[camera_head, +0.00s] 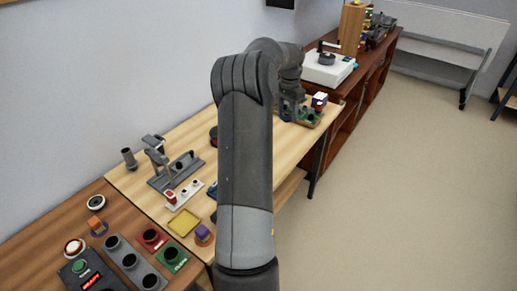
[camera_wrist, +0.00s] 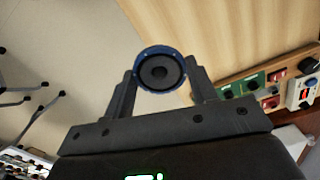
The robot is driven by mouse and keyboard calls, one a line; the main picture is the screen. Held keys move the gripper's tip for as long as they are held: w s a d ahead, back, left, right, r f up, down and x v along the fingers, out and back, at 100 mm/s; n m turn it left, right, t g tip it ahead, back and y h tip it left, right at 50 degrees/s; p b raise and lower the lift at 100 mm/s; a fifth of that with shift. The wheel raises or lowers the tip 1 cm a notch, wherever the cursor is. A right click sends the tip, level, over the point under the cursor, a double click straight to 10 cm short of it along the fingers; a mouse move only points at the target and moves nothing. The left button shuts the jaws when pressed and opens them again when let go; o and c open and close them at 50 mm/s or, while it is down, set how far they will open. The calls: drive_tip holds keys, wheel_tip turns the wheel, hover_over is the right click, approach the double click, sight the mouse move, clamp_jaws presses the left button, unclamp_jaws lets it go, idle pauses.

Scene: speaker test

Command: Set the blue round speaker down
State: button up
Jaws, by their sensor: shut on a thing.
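The blue round speaker (camera_wrist: 160,72), with a dark cone and a blue rim, sits between the two fingers of my gripper (camera_wrist: 161,82) in the wrist view. The fingers are shut on its sides and its round face shows to the camera. The light wooden table (camera_wrist: 220,30) lies beyond it in the wrist view. The gap between speaker and table cannot be judged. In the head view my arm reaches over the far end of this table (camera_head: 228,116), and I cannot make out the speaker there.
A board with green and red parts (camera_wrist: 255,85) lies at the right in the wrist view. In the head view, a grey fixture (camera_head: 175,170) and a yellow tray (camera_head: 184,222) stand nearer on the table. A white device (camera_head: 328,67) stands on the cabinet beyond. Open floor (camera_head: 390,190) lies right.

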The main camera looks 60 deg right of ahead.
wheel_tip(320, 180, down, 7)
drive_tip(key=w+f, duration=0.2)
drive_tip(key=w, duration=0.2)
drive_tip(key=w+a+f, duration=0.1)
drive_tip(key=w+f, duration=0.1)
drive_tip(key=w, duration=0.1)
drive_tip(key=w+f, duration=0.3)
drive_tip(key=w, duration=0.1)
drive_tip(key=shift+w+a, duration=0.15)
drive_tip(key=shift+w, duration=0.2)
drive_tip(key=shift+f, duration=2)
drive_tip(key=shift+f, duration=0.1)
drive_tip(key=o, duration=1)
drive_tip(key=shift+o, duration=0.2)
